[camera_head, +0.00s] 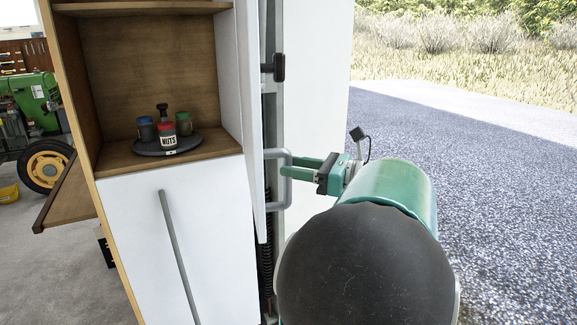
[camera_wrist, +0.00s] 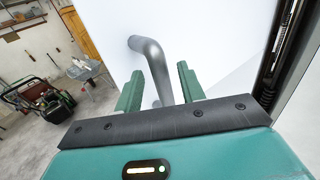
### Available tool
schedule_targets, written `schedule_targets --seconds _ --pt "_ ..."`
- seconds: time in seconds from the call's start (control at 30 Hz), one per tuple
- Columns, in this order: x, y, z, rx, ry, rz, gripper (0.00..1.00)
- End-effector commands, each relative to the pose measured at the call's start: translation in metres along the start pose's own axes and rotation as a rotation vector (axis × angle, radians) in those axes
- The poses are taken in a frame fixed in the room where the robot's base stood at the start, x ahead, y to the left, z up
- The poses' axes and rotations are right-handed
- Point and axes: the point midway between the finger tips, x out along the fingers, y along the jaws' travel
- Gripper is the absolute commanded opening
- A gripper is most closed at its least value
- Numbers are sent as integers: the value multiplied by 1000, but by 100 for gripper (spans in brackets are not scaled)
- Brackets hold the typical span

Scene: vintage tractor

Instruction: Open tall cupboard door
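The tall cupboard door (camera_head: 247,90) is a narrow white panel seen nearly edge-on, right of the open wooden shelves. Its grey bar handle (camera_head: 288,190) stands out from its right side. My gripper (camera_head: 284,168) reaches the handle from the right, with its green fingers at the bar's upper part. In the wrist view, the handle (camera_wrist: 149,50) passes between the two fingers of my gripper (camera_wrist: 160,72). The fingers are apart, with small gaps beside the bar, so it looks open around the handle.
A round dark tray (camera_head: 190,145) with several small containers sits on the cupboard shelf. A lower white door (camera_head: 130,220) has a long grey handle (camera_head: 180,250). A green tractor (camera_head: 35,110) stands at far left. Paved ground at right is open.

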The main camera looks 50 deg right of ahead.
Motion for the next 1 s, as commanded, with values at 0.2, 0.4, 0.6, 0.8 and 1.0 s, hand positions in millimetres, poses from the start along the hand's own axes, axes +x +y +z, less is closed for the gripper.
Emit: schedule_targets --seconds 0.2,0.4,0.6,0.8,1.0 --pt "-49 -1 -1 2 1 -5 39" --pt "-90 0 -1 1 1 -4 39" --pt "-111 0 0 -1 1 -1 39" --pt "-113 0 0 0 0 1 39" --pt "-113 0 0 0 0 1 39"
